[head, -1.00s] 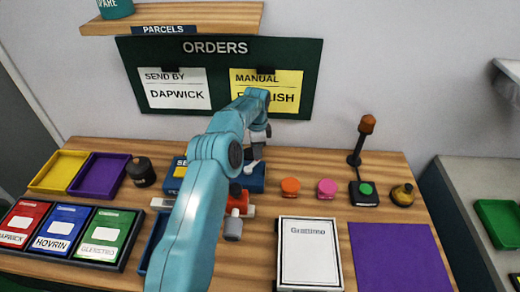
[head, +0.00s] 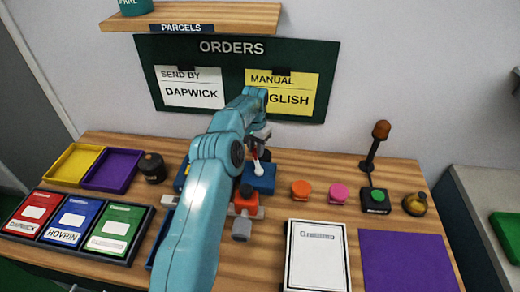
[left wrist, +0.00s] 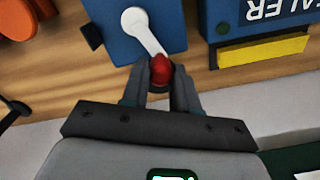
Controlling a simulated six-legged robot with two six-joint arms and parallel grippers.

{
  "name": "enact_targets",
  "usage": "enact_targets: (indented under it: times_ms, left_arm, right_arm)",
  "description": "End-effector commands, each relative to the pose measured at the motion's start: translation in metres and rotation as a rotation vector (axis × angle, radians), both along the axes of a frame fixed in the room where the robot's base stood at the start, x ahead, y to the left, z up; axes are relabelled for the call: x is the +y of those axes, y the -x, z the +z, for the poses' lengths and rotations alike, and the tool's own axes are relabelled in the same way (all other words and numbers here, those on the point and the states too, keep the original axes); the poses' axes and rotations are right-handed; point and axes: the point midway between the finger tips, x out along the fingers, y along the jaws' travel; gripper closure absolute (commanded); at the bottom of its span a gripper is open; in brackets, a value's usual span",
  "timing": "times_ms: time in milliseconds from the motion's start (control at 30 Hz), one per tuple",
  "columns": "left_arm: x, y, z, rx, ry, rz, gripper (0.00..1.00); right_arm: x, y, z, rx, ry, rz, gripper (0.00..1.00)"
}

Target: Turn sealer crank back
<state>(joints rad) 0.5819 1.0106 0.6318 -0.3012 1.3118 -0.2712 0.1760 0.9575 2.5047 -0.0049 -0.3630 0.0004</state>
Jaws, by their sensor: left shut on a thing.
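The sealer is blue, in two blocks. In the left wrist view one block (left wrist: 112,42) carries a white crank arm (left wrist: 145,32) with a red knob (left wrist: 160,70), and the block at the right (left wrist: 228,22) bears sealer lettering. My left gripper (left wrist: 159,84) is shut on the red knob, one finger on each side. In the head view the crank block (head: 263,183) stands at the table's back, partly behind my left arm; the white crank (head: 257,168) points up toward my left gripper (head: 262,147). My right gripper does not show.
An orange button (head: 301,189), a pink button (head: 340,193) and a lamp post (head: 375,150) stand right of the sealer. In front lie a white-covered item (head: 317,255) and a purple mat (head: 407,262). A dark canister (head: 152,168) and trays (head: 112,170) are left.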

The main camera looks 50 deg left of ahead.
Motion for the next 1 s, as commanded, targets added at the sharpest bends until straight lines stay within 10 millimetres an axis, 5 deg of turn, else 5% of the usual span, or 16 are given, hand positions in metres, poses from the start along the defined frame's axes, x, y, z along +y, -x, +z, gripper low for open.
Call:
enact_targets:
  times_ms: [1000]
  left_arm:
    - [0.002, 0.048, -0.003, 0.003, 0.001, 0.947, 1.00]
  right_arm:
    - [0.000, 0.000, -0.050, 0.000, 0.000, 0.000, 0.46]
